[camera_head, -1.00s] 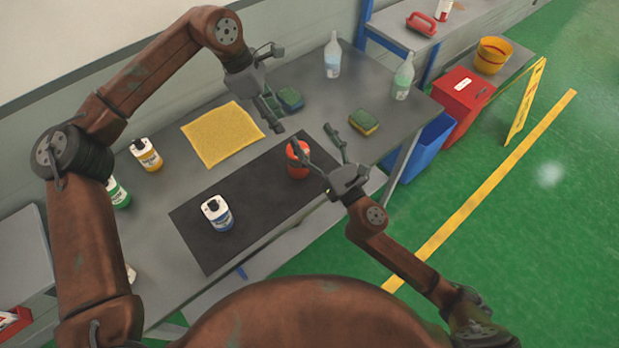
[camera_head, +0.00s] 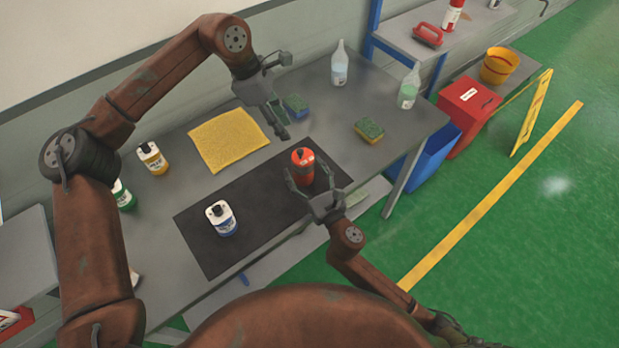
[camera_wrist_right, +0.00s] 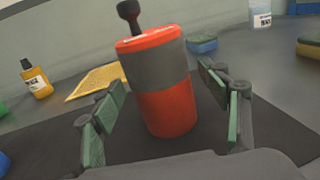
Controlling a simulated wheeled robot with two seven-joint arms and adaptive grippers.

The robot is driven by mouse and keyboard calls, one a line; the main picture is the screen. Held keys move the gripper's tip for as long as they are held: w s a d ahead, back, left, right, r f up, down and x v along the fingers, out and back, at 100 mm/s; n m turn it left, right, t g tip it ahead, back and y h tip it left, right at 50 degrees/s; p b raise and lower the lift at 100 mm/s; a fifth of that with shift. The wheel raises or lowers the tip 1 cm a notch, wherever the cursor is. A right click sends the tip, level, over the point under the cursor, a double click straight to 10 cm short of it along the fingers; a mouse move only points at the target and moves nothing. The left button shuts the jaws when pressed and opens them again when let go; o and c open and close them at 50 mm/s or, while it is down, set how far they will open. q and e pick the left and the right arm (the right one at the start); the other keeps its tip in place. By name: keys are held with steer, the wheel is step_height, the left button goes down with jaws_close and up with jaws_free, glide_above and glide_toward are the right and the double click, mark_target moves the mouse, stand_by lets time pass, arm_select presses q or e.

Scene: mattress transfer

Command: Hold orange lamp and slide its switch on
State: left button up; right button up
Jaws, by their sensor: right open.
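The orange lamp (camera_head: 303,167) stands upright on the black mat (camera_head: 258,222). In the right wrist view the lamp (camera_wrist_right: 166,105) is an orange cylinder with a wide grey band and a dark knob on top. I cannot tell which part is its switch. My right gripper (camera_head: 309,180) is open, with its fingers on either side of the lamp's near side; in the wrist view its green-padded fingers (camera_wrist_right: 165,110) show gaps to the lamp. My left gripper (camera_head: 279,126) hangs above the table, behind and left of the lamp, holding nothing visible; its finger opening is unclear.
A white-and-blue bottle (camera_head: 221,218) stands on the mat's left part. A yellow cloth (camera_head: 228,140), a blue sponge (camera_head: 296,105), a green-yellow sponge (camera_head: 369,130) and several bottles lie or stand around the table. A blue bin (camera_head: 434,158) is beyond the right edge.

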steer(key=shift+w+a, duration=0.2)
steer(key=shift+w, duration=0.35)
